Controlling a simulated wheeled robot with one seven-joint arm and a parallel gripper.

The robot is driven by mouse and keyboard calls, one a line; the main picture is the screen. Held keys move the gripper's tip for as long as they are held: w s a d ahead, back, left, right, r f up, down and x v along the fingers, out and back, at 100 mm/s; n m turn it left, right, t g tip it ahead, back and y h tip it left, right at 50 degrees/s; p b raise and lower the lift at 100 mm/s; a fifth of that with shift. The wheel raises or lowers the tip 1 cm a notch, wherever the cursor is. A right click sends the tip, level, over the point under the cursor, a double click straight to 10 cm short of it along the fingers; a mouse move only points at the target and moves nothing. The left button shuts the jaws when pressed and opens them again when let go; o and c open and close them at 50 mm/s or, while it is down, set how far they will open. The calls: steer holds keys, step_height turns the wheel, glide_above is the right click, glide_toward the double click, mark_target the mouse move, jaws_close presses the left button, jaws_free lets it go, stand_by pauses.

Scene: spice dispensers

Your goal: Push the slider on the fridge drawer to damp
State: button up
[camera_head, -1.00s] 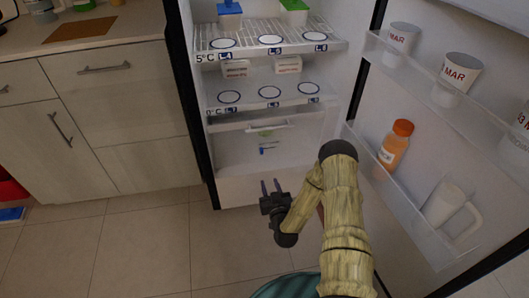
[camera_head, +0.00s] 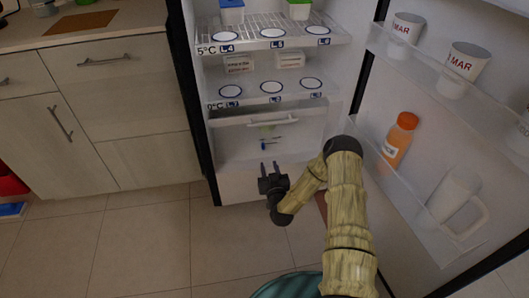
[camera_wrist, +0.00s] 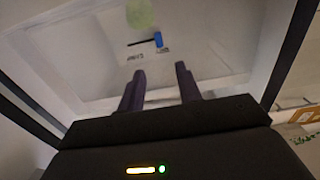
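The fridge drawer (camera_head: 235,145) is a clear drawer at the bottom of the open fridge, with a pale handle (camera_head: 272,122) along its top. On its front is a small blue slider (camera_head: 264,147) on a dark line, below a green mark (camera_head: 266,132). In the wrist view the blue slider (camera_wrist: 158,40) sits at the right end of the dark line, with small unreadable lettering below. My gripper (camera_head: 269,166) is just below and in front of the slider, apart from it. In the wrist view its two fingers (camera_wrist: 160,75) are spread with nothing between them.
Fridge shelves (camera_head: 270,92) with white boxes and labelled circles are above the drawer. The open fridge door at right holds white cups (camera_head: 462,65), an orange bottle (camera_head: 399,140) and a white pitcher (camera_head: 455,195). A cabinet (camera_head: 120,120) stands at left. The tiled floor (camera_head: 150,235) is clear.

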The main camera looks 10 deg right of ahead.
mark_target(264, 146)
steer(key=w+b, duration=0.3)
steer(key=w, duration=0.7)
steer(key=shift+w+b, duration=0.1)
steer(key=shift+b, duration=0.2)
jaws_close()
